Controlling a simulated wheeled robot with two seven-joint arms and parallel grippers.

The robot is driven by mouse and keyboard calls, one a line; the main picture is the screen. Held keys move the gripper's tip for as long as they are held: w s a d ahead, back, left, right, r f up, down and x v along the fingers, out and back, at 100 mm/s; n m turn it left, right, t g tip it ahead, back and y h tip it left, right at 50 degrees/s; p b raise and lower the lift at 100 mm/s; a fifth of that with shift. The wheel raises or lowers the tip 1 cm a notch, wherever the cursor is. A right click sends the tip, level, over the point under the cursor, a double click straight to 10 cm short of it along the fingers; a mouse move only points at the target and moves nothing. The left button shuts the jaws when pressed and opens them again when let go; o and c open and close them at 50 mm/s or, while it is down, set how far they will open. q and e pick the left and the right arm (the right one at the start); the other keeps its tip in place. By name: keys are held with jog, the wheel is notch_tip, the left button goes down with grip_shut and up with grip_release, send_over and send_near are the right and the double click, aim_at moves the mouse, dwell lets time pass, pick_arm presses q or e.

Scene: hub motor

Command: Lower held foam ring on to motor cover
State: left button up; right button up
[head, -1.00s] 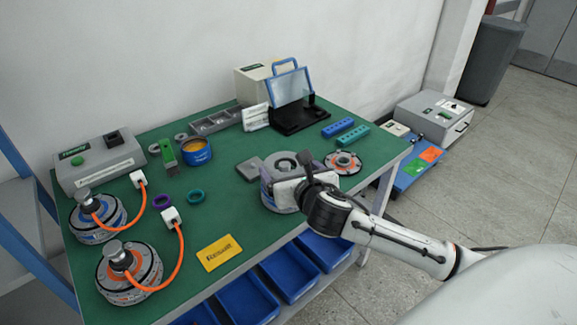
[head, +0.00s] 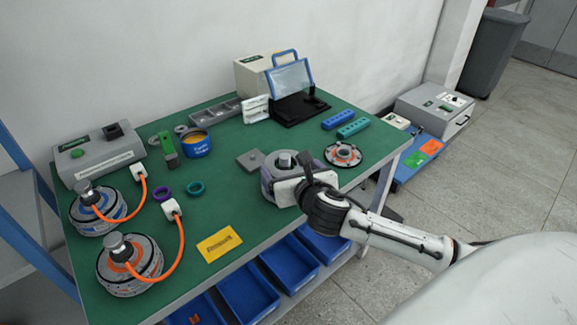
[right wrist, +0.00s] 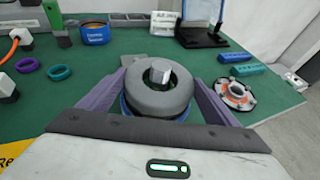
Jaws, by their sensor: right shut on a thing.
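My right gripper (right wrist: 160,82) is shut on the dark grey foam ring (right wrist: 155,102), with one purple finger on each side of it. A pale metal shaft (right wrist: 161,70) stands up through the ring's hole. The motor below shows as a thin blue rim (right wrist: 124,108) in the right wrist view; the ring hides most of its cover. I cannot tell whether the ring touches the cover. In the head view my right gripper (head: 288,178) is at the motor near the table's front edge, and the shaft (head: 284,159) shows above the ring. My left gripper is not in view.
A flange disc (head: 342,155) lies just right of the motor, and a flat grey plate (head: 250,160) just behind it. Two cabled motors (head: 98,210) (head: 130,268) stand at left. Purple (head: 162,193) and teal (head: 195,188) rings lie between. Blue bins (head: 248,298) hang below the front edge.

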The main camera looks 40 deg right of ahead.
jog(key=shift+f, duration=0.1)
jog(key=o, duration=0.9)
jog(key=shift+o, duration=0.2)
jog(key=shift+s, duration=0.1)
jog(key=v, duration=1)
